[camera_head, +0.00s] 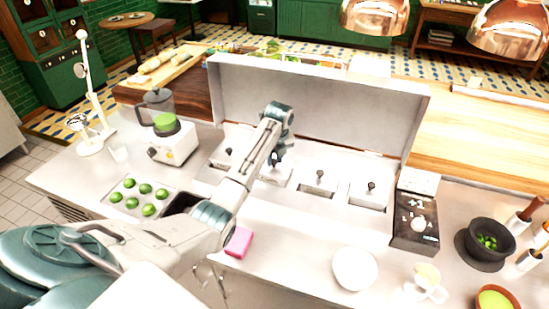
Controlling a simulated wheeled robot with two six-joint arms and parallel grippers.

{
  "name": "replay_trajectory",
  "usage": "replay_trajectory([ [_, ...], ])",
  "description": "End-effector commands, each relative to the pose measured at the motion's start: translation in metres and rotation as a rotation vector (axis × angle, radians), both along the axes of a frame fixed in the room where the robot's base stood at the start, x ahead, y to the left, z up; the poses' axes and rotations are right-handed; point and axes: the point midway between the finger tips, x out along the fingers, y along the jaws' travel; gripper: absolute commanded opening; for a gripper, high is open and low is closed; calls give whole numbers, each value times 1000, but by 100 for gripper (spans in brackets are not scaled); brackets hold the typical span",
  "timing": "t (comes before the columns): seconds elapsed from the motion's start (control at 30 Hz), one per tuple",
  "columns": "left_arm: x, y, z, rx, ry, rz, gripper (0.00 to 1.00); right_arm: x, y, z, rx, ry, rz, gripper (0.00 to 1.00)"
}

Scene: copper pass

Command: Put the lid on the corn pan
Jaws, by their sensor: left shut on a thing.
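A steel counter unit with a raised cover holds a row of pans, with grey lids that have black knobs. One lid (228,162) is at the left of the row, another lid (318,185) is right of my gripper, and one more lid (369,194) is at the right end. My left gripper (275,159) reaches over the row from the left and is shut on the knob of a lid (274,176). My arm covers part of this lid and the pans near it. No corn shows, so I cannot tell which pan holds it. My right gripper is not in view.
The raised steel cover (320,105) stands behind the row. A blender (168,135) and a tray of limes (122,188) are at the left. A pink sponge (238,242), a white bowl (355,268) and a cup (427,283) are in front. A dark mortar (470,250) is at the right.

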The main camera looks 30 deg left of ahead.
Motion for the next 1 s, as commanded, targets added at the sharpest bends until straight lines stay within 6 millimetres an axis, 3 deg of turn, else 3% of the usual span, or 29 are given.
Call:
replay_trajectory([
  [0.2, 0, 0, 0, 0, 0, 0, 0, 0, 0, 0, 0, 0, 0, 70],
  [0.23, 0, 0, 0, 0, 0, 0, 26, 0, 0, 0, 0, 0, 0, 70],
  [0.37, 0, 0, 0, 0, 0, 0, 50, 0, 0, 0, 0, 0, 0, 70],
  [0.57, 0, 0, 0, 0, 0, 0, 50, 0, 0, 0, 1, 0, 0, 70],
  [0.67, 0, 0, 0, 0, 0, 0, 69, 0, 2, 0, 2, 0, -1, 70],
  [0.7, 0, 0, 0, 0, 0, 0, 71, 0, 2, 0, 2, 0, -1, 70],
  [1.0, 0, 0, 2, 0, 0, 0, 71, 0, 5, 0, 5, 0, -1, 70],
])
